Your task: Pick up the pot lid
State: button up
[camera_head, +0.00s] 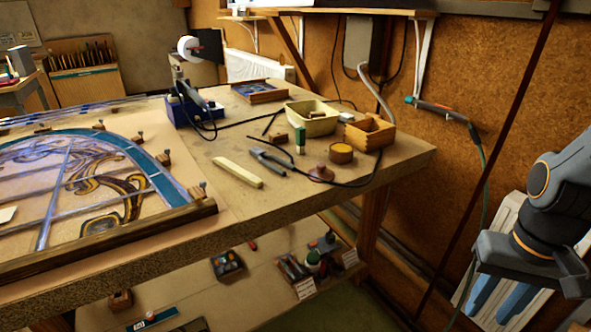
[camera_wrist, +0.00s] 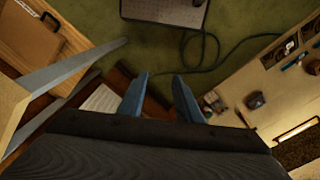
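The pot lid (camera_head: 321,173) is a small reddish-brown disc with a knob. It lies on the workbench (camera_head: 247,218) near its right front edge, beside a small round pot (camera_head: 341,153) with a yellowish top. A black cable runs close by the lid. My gripper (camera_head: 492,303) hangs at the far right, off the bench and well away from the lid. In the wrist view its two blue fingers (camera_wrist: 160,95) are apart with nothing between them. I cannot make out the lid in the wrist view.
Close around the lid are pliers (camera_head: 270,161), a green-and-white bottle (camera_head: 300,140), a wooden box (camera_head: 369,133) and a cream tub (camera_head: 311,119). A pale bar (camera_head: 238,172) lies to the left. The leaded panel (camera_head: 85,190) fills the left bench. A lower shelf holds tools.

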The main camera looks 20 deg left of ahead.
aim_at(320, 171)
jog(key=u, duration=0.6)
jog(key=i, duration=0.55)
jog(key=u, duration=0.55)
